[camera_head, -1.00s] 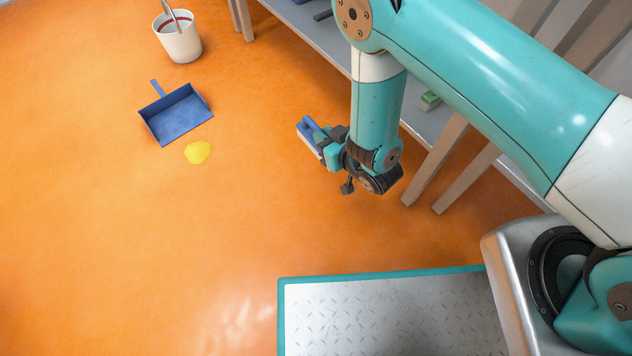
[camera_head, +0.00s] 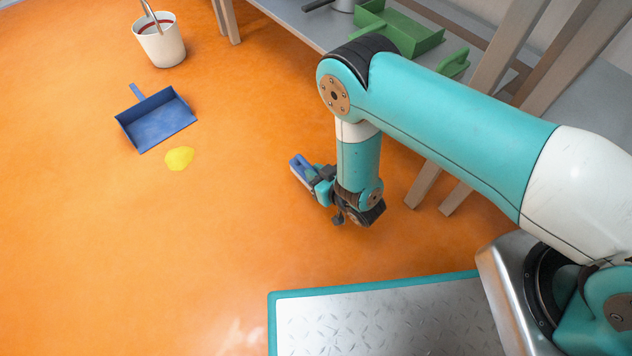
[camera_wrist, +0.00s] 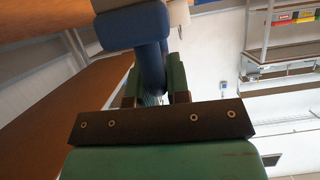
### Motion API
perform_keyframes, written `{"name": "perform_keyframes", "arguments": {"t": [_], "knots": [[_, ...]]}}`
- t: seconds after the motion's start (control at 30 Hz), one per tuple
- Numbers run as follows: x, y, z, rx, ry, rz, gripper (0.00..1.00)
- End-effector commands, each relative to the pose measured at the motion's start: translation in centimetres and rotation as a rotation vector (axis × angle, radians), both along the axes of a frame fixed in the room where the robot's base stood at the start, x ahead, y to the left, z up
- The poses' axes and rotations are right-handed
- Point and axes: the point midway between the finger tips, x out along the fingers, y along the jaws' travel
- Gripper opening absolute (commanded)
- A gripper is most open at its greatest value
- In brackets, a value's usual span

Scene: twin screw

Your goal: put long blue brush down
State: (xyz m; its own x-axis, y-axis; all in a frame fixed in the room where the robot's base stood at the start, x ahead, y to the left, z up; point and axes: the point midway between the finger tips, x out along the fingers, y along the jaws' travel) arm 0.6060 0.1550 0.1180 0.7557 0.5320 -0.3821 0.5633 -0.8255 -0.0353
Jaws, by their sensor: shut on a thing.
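The long blue brush (camera_head: 301,168) is in my gripper (camera_head: 318,178), left of my forearm in the head view. It has a blue back and handle with a pale bristle side. In the wrist view, the blue brush (camera_wrist: 133,27) shows at the top centre, its handle running down between the green fingers of my gripper (camera_wrist: 158,88). The gripper is shut on it. The brush appears above the orange floor; its exact height cannot be told.
A blue dustpan (camera_head: 157,121) lies on the floor at left, beside a yellow spill (camera_head: 179,158). A white bucket (camera_head: 162,42) stands behind. A grey shelf (camera_head: 300,22) holds a green dustpan (camera_head: 398,30) and a green brush (camera_head: 453,63). Wooden legs (camera_head: 426,180) stand right of my gripper. Floor at lower left is clear.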

Motion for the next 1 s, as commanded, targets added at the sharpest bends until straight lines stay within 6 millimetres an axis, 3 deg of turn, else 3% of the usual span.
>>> {"name": "perform_keyframes", "arguments": {"t": [0.03, 0.13, 0.53, 0.57, 0.67, 1.0], "knots": [[-0.1, 0.0, -1.5, -0.001, 0.002, 0.0, 0.0], [0.0, 0.0, -3.0, -0.001, 0.0, 0.0, 0.0], [0.0, 0.0, -3.3, -0.001, 0.001, 0.0, 0.0], [0.0, 0.0, -3.2, -0.001, 0.002, 0.0, 0.21], [0.0, 0.0, -3.2, -0.001, 0.002, 0.0, 0.42], [-0.1, -0.1, -2.6, -0.001, 0.001, 0.0, 0.42]]}}
